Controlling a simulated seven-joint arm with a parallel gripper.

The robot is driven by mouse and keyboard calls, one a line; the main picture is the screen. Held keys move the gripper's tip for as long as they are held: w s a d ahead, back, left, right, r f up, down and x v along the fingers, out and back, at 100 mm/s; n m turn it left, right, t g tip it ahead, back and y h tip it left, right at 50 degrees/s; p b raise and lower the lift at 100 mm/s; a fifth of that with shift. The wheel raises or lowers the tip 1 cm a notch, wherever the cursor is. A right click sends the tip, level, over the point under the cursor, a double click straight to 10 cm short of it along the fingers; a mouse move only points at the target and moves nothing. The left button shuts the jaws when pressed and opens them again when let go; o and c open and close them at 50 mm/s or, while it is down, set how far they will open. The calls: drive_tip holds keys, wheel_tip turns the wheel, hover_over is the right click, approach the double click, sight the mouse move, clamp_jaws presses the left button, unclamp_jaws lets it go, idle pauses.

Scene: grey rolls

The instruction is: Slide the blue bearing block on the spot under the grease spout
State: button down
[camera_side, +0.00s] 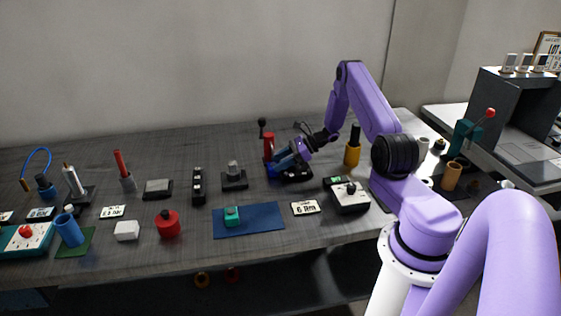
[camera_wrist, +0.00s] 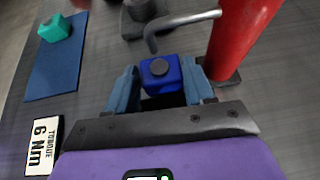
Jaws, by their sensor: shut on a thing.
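The blue bearing block (camera_wrist: 160,80) has a dark round knob or opening on top and sits between my two fingers in the wrist view. In the side view only a bit of blue (camera_side: 271,168) shows beside my gripper (camera_side: 286,161). My gripper (camera_wrist: 160,88) is shut on the block, one finger at each side, low at the table. The bent grey grease spout (camera_wrist: 152,40) comes from the red cylinder (camera_wrist: 240,35), and its tip appears just past the block's far edge. The red cylinder (camera_side: 269,147) stands behind my gripper in the side view. The spot under the spout is hidden.
A teal block (camera_side: 232,215) sits on a blue mat (camera_side: 264,219) in front.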

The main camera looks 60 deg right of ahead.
drive_tip(key=shift+f, duration=0.15)
drive_tip(key=shift+c, duration=1.6)
unclamp_jaws()
drive_tip(key=shift+f, duration=0.1)
drive_tip(key=shift+s+d, duration=0.1)
